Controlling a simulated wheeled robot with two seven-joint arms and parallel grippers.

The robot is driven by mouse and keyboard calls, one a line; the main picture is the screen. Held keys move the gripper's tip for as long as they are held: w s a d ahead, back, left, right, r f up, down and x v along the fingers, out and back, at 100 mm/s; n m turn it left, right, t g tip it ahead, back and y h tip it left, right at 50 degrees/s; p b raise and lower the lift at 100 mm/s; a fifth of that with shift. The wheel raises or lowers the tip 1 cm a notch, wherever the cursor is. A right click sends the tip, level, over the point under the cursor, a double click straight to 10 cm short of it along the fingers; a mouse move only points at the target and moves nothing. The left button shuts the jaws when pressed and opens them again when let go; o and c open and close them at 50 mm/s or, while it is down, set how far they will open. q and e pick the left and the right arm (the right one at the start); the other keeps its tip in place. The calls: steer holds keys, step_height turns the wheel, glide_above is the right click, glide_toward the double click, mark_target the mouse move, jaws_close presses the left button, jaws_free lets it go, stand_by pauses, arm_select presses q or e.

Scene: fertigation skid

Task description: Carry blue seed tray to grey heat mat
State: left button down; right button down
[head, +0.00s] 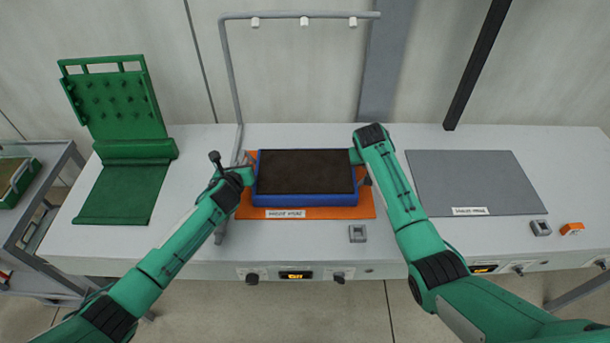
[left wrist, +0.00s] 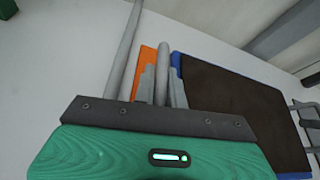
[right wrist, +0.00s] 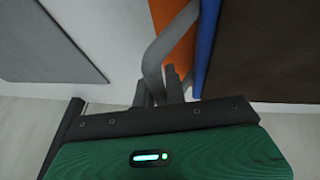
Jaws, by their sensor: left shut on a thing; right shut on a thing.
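The blue seed tray (head: 300,201), filled with dark soil, is level over the orange mat (head: 350,212); I cannot tell whether it touches the mat. The grey heat mat (head: 475,182) lies flat and bare to the right. My left gripper (head: 247,171) is shut on the tray's left grey handle, with its fingers (left wrist: 161,90) around the bar in the left wrist view. My right gripper (head: 361,172) is at the tray's right end, largely hidden by its arm. In the right wrist view its fingers (right wrist: 160,90) are shut on the right grey handle (right wrist: 156,58).
A grey pipe frame (head: 228,75) with small nozzles rises behind and left of the tray. A green pegged stand (head: 122,150) is at the left of the bench. A small grey box (head: 357,233) sits in front of the orange mat. Bench between the mats is clear.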

arm_select(q)
steer(key=shift+w+r, duration=0.1)
steer(key=shift+r, duration=0.1)
arm_select(e)
steer(key=shift+w+r, duration=0.1)
steer(key=shift+r, duration=0.1)
